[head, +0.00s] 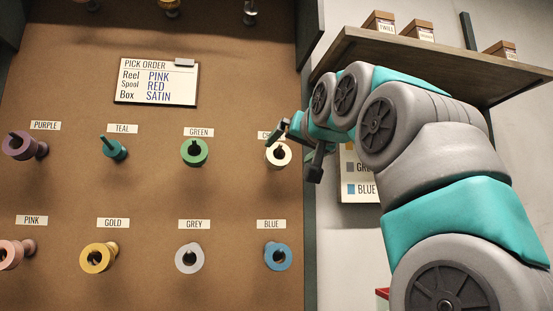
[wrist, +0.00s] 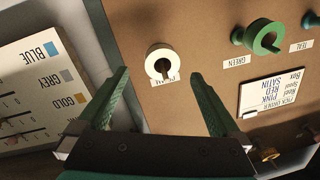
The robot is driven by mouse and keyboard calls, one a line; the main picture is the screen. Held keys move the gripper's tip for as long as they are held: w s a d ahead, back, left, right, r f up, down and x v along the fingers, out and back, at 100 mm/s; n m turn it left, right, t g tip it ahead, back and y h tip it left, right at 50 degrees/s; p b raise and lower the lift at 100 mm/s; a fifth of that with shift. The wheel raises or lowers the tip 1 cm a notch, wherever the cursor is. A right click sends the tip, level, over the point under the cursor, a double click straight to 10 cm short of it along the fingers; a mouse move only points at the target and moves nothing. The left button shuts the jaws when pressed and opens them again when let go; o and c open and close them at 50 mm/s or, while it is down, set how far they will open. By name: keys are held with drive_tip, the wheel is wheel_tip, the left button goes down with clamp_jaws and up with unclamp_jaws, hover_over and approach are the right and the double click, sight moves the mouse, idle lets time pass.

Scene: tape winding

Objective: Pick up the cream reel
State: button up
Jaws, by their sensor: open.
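The cream reel (head: 278,154) hangs on a peg of the brown board, at the right end of the upper labelled row. It also shows in the wrist view (wrist: 151,60), upper middle, with its label partly behind it. My gripper (head: 299,149) is in front of the board close to the reel, and partly covers its label in the head view. In the wrist view my gripper (wrist: 159,76) has its two fingers spread wide and nothing between them. The reel lies beyond the fingertips, roughly centred between them, apart from both.
A green reel (head: 194,153) hangs left of the cream one, a blue reel (head: 278,257) below. The pick order sheet (head: 156,82) names pink, red and satin. A shelf (head: 420,62) with small boxes juts out at right. A colour chart (wrist: 38,80) is on the neighbouring wall.

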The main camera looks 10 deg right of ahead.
sight(281, 154)
drive_tip(key=shift+w+a+p, duration=0.25)
drive_tip(key=shift+w+p, duration=0.25)
drive_tip(key=shift+w, duration=1.05)
drive_tip(key=shift+w+a+p, duration=0.2)
drive_tip(key=shift+w+p, duration=0.25)
drive_tip(key=shift+w, duration=1.1)
drive_tip(key=shift+w+f, duration=0.1)
drive_tip(key=shift+w, duration=0.25)
drive_tip(key=shift+c, duration=0.2)
drive_tip(key=c, duration=1.2)
